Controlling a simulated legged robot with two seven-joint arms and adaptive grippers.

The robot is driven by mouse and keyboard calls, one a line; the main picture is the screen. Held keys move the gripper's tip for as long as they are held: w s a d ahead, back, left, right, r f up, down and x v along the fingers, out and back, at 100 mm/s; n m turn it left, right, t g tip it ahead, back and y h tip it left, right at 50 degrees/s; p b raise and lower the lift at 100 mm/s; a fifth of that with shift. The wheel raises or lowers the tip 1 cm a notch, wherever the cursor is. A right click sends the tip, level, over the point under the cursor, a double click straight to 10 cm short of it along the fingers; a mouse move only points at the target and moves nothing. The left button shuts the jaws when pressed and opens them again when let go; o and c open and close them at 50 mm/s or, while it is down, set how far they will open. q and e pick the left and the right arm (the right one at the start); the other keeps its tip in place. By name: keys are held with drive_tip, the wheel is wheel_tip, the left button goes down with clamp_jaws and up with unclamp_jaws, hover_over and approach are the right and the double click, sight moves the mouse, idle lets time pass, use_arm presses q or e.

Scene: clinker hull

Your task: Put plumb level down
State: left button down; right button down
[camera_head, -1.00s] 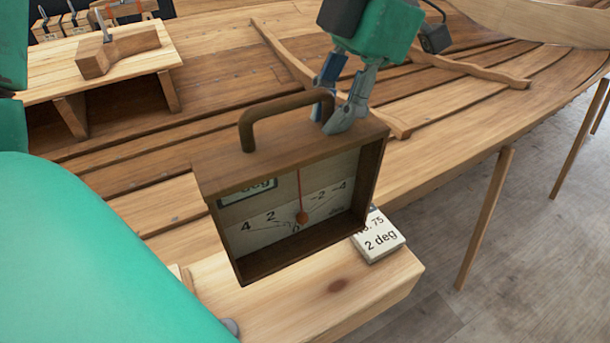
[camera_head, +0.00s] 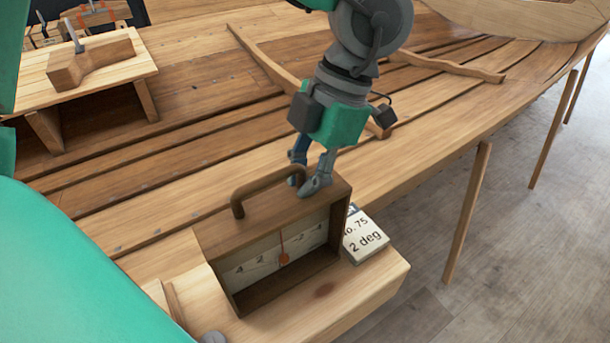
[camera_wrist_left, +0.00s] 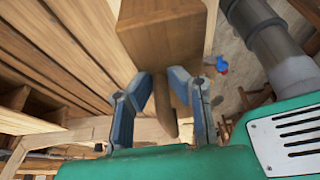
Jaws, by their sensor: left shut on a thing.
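The plumb level (camera_head: 250,226) is a brown wooden box with an open front, a dial and a red pointer near the middle of its scale. It stands upright over the pale wooden block (camera_head: 375,289), its base at or very close to the block's top; I cannot tell if there is a gap. My left gripper (camera_head: 307,186) is shut on the level's curved handle at its right end. In the left wrist view the fingers (camera_wrist_left: 163,98) flank the handle, with the level's wooden top (camera_wrist_left: 160,30) beyond. My right gripper is not in view.
A white "2 deg" tag block (camera_head: 366,239) lies beside the level on the right. A small bench (camera_head: 115,82) with a wooden piece (camera_head: 92,64) stands at the upper left. Hull planks (camera_head: 200,150) stretch behind, and props (camera_head: 466,215) stand at the right.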

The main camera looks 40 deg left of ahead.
use_arm(q)
drive_tip(key=c, duration=1.6)
unclamp_jaws()
drive_tip(key=shift+a, duration=0.15)
drive_tip(key=shift+w+r, duration=0.15)
drive_tip(key=shift+r, duration=0.15)
drive_tip(key=v, duration=1.1)
drive_tip(key=shift+d+r, duration=0.2)
